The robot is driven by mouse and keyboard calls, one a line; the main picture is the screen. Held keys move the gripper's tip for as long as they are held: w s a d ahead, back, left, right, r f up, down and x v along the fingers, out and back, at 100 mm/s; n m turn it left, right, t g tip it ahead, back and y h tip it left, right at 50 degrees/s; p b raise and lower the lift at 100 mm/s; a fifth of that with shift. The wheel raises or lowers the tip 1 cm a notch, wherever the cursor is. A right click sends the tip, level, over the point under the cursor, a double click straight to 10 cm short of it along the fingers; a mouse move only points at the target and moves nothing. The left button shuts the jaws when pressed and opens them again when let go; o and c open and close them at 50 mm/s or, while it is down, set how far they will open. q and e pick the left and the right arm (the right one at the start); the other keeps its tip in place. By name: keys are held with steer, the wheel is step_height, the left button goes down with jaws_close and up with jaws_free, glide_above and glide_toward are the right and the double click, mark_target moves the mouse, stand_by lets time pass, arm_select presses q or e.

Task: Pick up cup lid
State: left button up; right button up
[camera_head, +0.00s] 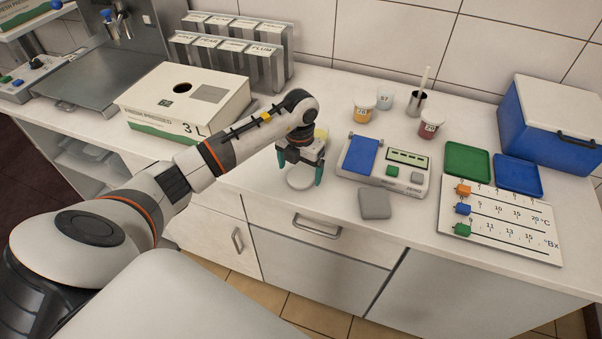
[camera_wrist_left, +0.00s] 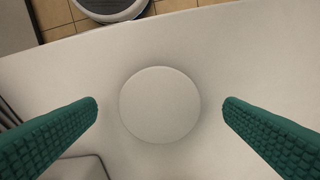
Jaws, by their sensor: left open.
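The cup lid (camera_head: 300,179) is a flat, round, off-white disc lying on the white counter near its front edge. In the left wrist view the lid (camera_wrist_left: 160,104) lies centred between my two green fingers, with a gap on each side. My left gripper (camera_head: 300,176) is open and empty, pointing down over the lid; its fingertips also show in the wrist view (camera_wrist_left: 160,110). The fingers do not touch the lid. A yellowish cup (camera_head: 321,134) is partly hidden behind the gripper. My right gripper is not in view.
A scale (camera_head: 385,166) with a blue pad stands right of the gripper, with a grey square piece (camera_head: 375,204) before it. A juice box (camera_head: 185,100) stands left. Small cups, green (camera_head: 467,161) and blue (camera_head: 517,175) trays, a slider board (camera_head: 500,226) and a cooler (camera_head: 550,125) are farther right.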

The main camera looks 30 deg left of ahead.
arm_select(q)
steer(key=shift+f, duration=1.05)
steer(key=c, duration=1)
steer(key=shift+c, duration=0.2)
